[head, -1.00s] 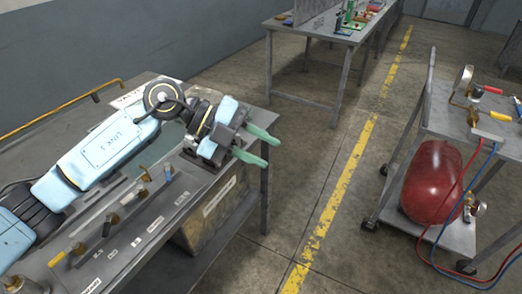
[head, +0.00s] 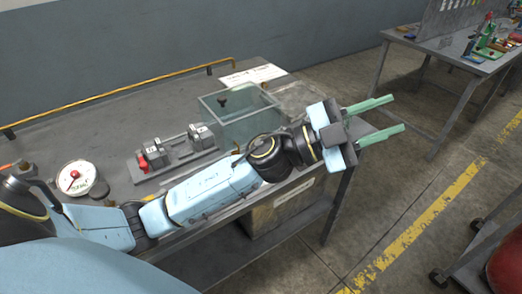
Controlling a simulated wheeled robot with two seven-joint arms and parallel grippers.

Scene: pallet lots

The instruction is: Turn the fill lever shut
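My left gripper (head: 397,112) is open and empty, its two green fingers apart, held out past the right end of the grey bench (head: 110,105). My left arm lies across the bench's front edge and hides most of what is there. On the bench, a grey fixture (head: 178,158) carries small levers or clamps, one with a red knob (head: 143,164). I cannot tell which part is the fill lever, and no label naming it is readable. My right gripper is out of view.
A round white gauge (head: 76,178) stands at the bench's left. A clear-walled tank (head: 237,105) with a dark knob stands behind the fixture. A yellow rail (head: 125,92) runs along the back. Another table (head: 450,47) stands at the upper right; floor between is open.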

